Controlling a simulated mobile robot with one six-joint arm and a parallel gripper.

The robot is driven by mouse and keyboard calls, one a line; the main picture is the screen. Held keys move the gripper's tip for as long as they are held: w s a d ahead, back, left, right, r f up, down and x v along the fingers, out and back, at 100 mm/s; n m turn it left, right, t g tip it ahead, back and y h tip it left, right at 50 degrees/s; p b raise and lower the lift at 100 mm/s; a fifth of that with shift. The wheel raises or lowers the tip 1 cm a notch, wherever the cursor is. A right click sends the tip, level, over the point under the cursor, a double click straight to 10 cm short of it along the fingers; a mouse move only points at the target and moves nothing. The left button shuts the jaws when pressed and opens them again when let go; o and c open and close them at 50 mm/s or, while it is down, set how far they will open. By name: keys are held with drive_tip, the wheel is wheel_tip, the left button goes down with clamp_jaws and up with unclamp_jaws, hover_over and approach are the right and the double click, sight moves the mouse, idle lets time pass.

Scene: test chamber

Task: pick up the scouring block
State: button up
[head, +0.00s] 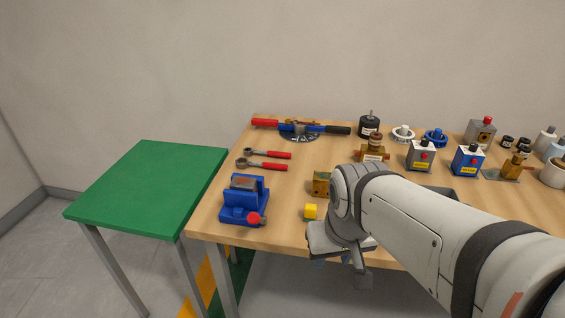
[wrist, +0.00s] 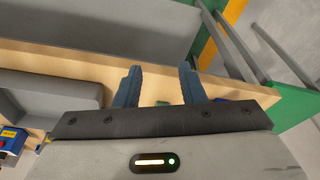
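In the head view my wrist is at the table's front edge and hides part of the tabletop. No thing is plainly marked as the scouring block.
A blue vise (head: 244,200) with a red knob stands at the table's front left. Two red-handled wrenches (head: 265,160) lie behind it. A grey tray (wrist: 55,92) is left in the wrist view. Boxes, knobs and fittings crowd the right side. A green table (head: 150,190) stands empty at left.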

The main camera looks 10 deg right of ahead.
drive_tip(key=shift+s+d, duration=0.1)
drive_tip(key=shift+o, duration=2)
drive_tip(key=w+d+m+p, duration=0.1)
drive_tip(key=w, duration=0.6)
drive_tip(key=shift+r+m+h, duration=0.3)
drive_tip(key=shift+r+h, duration=0.1)
drive_tip(key=m+t+p, duration=0.2)
hover_over(311, 207)
drive_tip(key=s+a, duration=0.1)
drive_tip(key=s, duration=0.2)
drive_tip(key=f, duration=0.2)
drive_tip(key=shift+h, duration=0.3)
drive_tip(key=shift+x, duration=3.95)
